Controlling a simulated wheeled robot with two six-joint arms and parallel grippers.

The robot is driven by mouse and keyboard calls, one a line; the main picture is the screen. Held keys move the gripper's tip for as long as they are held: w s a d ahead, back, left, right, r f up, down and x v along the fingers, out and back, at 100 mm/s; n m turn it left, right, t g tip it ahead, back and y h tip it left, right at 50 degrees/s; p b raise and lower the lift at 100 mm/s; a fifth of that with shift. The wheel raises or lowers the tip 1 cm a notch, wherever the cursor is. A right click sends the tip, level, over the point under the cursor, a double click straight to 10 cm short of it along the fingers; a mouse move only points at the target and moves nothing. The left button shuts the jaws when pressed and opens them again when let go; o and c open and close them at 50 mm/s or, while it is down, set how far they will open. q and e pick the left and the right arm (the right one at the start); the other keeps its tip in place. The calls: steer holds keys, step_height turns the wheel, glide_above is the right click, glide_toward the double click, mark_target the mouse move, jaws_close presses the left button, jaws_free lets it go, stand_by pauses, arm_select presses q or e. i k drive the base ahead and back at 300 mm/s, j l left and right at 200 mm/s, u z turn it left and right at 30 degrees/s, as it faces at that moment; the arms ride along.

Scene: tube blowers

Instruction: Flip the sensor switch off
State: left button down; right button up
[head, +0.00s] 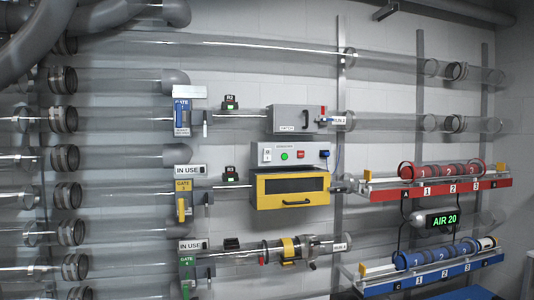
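No part clearly labelled as the sensor switch can be read. A light control box (290,154) on the wall carries a small white rocker-like part (267,155), a green button (285,156), a red part (300,154) and a blue part (325,153). Small dark parts show beside the middle IN USE sign (203,169) and lower one (205,244); switch positions cannot be told. Neither gripper is in view.
Blue (182,117), yellow (183,205) and green (187,268) gates stand along the clear tubes. A yellow-framed box (290,189) is below the control box.

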mark_target(267, 152)
steer(key=i+l, duration=0.2)
steer(key=i, duration=0.3)
steer(key=i+l, duration=0.2)
steer(key=i, duration=0.35)
steer(key=i+l, duration=0.15)
steer(key=i, duration=0.35)
steer(key=i+l, duration=0.2)
steer(key=i, duration=0.35)
